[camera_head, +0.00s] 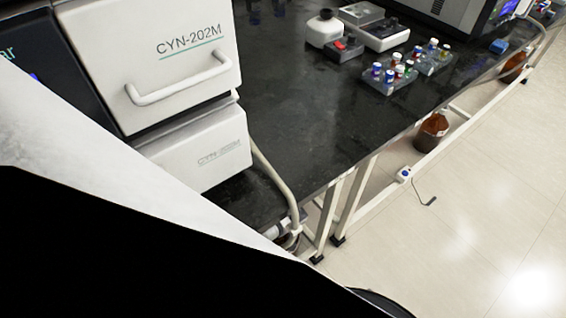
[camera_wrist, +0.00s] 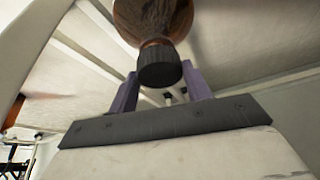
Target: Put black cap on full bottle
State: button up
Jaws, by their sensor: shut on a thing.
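In the wrist view, my gripper (camera_wrist: 161,82) has its two purple fingers on either side of a black cap (camera_wrist: 159,68) and is shut on it. Just beyond the cap is a brown bottle (camera_wrist: 150,14), its neck toward the cap. The cap lines up with the neck and appears to meet it; I cannot tell whether it is seated. The top of the frame cuts off the bottle. In the head view, a brown bottle (camera_head: 431,134) stands low beside the bench frame, and another brown bottle (camera_head: 513,66) is farther back. My gripper is not visible there.
A black bench top (camera_head: 300,120) carries a white CYN-202M machine (camera_head: 150,60), racks of small vials (camera_head: 388,80) and small devices (camera_head: 330,28). White bench legs and rails (camera_head: 358,195) edge the open pale floor (camera_head: 480,210) at right.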

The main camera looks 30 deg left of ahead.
jog(key=shift+f, duration=0.4)
dwell(0.5)
jog(key=o, duration=1)
